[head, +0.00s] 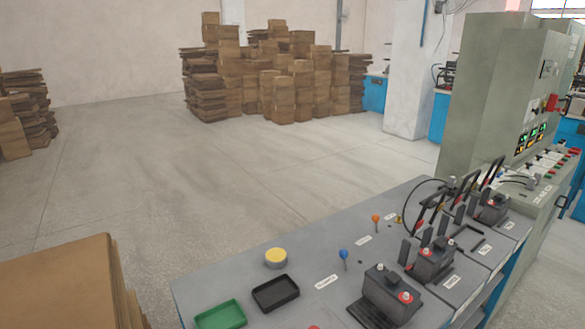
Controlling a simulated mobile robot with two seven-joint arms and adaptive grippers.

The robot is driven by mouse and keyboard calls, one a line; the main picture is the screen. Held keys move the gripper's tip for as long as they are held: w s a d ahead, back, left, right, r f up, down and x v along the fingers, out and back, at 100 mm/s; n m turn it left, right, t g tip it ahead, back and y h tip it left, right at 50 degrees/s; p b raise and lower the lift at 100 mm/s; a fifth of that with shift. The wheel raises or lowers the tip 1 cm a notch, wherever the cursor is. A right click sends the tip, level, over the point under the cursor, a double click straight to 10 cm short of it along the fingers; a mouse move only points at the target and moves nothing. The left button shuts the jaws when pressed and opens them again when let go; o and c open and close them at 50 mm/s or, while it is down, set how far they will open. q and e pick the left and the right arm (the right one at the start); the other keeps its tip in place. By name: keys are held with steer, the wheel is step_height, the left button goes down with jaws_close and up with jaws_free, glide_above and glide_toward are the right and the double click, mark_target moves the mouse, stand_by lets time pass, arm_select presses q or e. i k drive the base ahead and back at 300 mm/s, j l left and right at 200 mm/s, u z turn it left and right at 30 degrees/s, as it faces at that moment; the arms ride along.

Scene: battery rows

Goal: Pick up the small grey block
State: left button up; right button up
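On the grey bench (235,276) stand several dark grey blocks. The nearest is a battery-like block (385,298) with a red and a pale cap on top. A similar one (432,264) sits behind it, and another (492,209) is farther back. Small, dark upright pieces (405,252) stand beside the batteries. I cannot tell which of these is the small grey block. Neither of my grippers is in this view.
A green tray (220,315), a black tray (275,293) and a yellow round piece (276,257) are at the bench's left. A blue-topped pin (343,255) and an orange-topped pin (376,219) stand mid-bench. A cardboard box (60,285) is lower left; the floor beyond is open.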

mark_target(385, 288)
steer(key=l+u, duration=0.15)
steer(key=l, duration=0.3)
steer(key=k+l+u, duration=0.15)
steer(key=l, duration=0.25)
steer(key=k+l+u, duration=0.15)
steer(key=l, duration=0.25)
steer(key=l+u, duration=0.3)
steer(key=l, duration=0.7)
steer(key=l+u, duration=0.25)
steer(key=l, duration=0.75)
